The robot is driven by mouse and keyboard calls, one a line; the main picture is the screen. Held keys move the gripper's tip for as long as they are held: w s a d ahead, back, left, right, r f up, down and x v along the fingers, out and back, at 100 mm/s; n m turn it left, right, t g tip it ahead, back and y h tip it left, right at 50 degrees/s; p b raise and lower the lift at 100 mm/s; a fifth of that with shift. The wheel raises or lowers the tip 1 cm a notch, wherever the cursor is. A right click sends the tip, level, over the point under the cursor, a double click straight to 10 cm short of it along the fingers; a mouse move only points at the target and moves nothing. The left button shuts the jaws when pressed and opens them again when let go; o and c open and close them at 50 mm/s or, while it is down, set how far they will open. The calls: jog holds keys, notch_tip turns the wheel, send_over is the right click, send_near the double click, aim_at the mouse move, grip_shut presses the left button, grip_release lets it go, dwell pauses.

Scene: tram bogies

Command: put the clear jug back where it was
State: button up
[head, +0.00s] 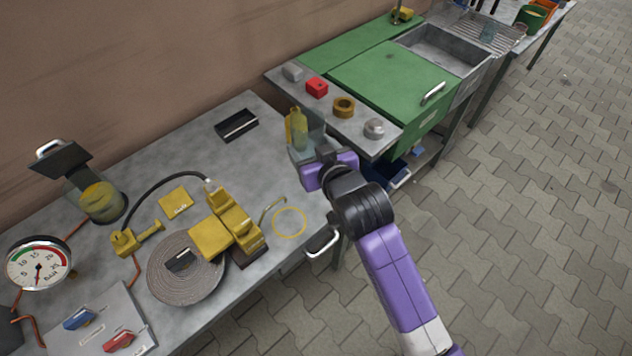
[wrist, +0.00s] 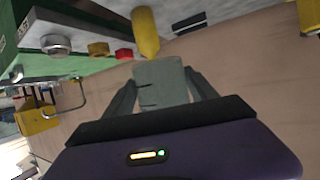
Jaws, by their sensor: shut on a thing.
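My gripper (wrist: 160,95) is shut on the clear jug (wrist: 158,82), a greyish see-through vessel between the two fingers in the wrist view. In the head view my gripper (head: 318,160) is at the right end of the grey workbench, and the jug (head: 314,126) shows partly behind it. A yellow bottle (head: 299,130) stands just beyond the jug; it also shows in the wrist view (wrist: 145,32). A thin yellow ring (head: 290,222) is marked on the bench near its front edge, with nothing inside. Whether the jug touches the bench cannot be told.
A yellow machine (head: 230,228), a round ribbed mat (head: 187,267) and a pressure gauge (head: 38,263) occupy the bench's left and middle. A black tray (head: 237,125) lies at the back. A side counter holds a red block (head: 317,87), a brass ring (head: 344,107) and a metal knob (head: 374,128).

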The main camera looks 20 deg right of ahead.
aim_at(308, 134)
jog(key=shift+w+d+r, duration=0.1)
jog(key=shift+w+r, duration=0.35)
jog(key=shift+r, duration=0.2)
jog(key=shift+w+r, duration=0.4)
jog(key=shift+r, duration=0.2)
jog(key=shift+w+f+h, duration=0.1)
jog(key=shift+h, duration=0.2)
notch_tip(308, 134, down, 16)
jog(key=shift+r, duration=0.15)
jog(key=shift+f+b, duration=0.35)
jog(key=shift+f, duration=1.6)
jog(key=shift+f, duration=0.2)
jog(key=o, duration=1.4)
jog(key=shift+r, duration=0.1)
jog(key=shift+r, duration=0.1)
